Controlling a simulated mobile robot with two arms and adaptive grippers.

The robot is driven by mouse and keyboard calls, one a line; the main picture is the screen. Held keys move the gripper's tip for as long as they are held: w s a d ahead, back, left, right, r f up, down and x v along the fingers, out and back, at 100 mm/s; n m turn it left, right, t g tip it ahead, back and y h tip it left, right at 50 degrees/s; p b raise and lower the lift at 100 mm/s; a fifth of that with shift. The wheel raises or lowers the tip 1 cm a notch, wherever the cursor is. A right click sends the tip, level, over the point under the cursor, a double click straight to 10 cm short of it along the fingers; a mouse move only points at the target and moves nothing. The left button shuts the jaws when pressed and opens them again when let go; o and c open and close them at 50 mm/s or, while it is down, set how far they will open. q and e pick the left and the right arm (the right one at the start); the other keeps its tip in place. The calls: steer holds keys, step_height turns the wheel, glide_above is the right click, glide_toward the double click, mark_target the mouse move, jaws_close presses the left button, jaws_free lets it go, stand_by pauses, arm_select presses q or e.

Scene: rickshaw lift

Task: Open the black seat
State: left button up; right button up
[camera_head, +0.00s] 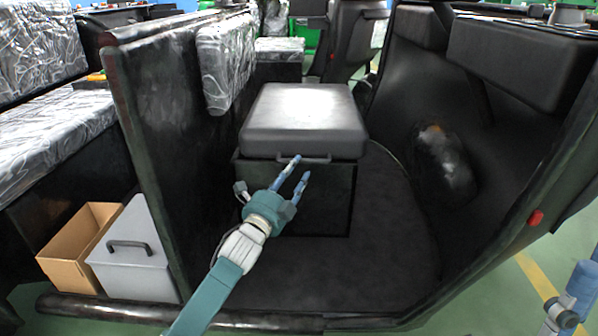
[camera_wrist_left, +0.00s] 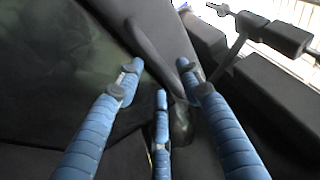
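The black seat (camera_head: 305,115) is a thick padded cushion lying flat and closed on a dark box (camera_head: 320,195) inside the rickshaw. A small dark handle (camera_head: 316,159) sits at the front lower edge of the seat. My left gripper (camera_head: 300,168) has its blue fingers spread apart just in front of the handle. One fingertip overlaps the handle in the head view; contact is unclear. In the left wrist view the spread left gripper (camera_wrist_left: 160,80) shows no clearly held object. Part of my right gripper (camera_head: 570,300) shows at the lower right; its fingertips are not clear.
A tall black side panel (camera_head: 150,130) stands left of the seat. The curved black front shell (camera_head: 500,130) is on the right. A cardboard box (camera_head: 75,245) and a grey lidded box (camera_head: 135,250) stand at lower left. The dark floor (camera_head: 375,255) by the seat box is clear.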

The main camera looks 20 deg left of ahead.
arm_select(q)
steer(key=shift+b+x, duration=0.3)
steer(key=shift+x, duration=1.15)
jaws_close()
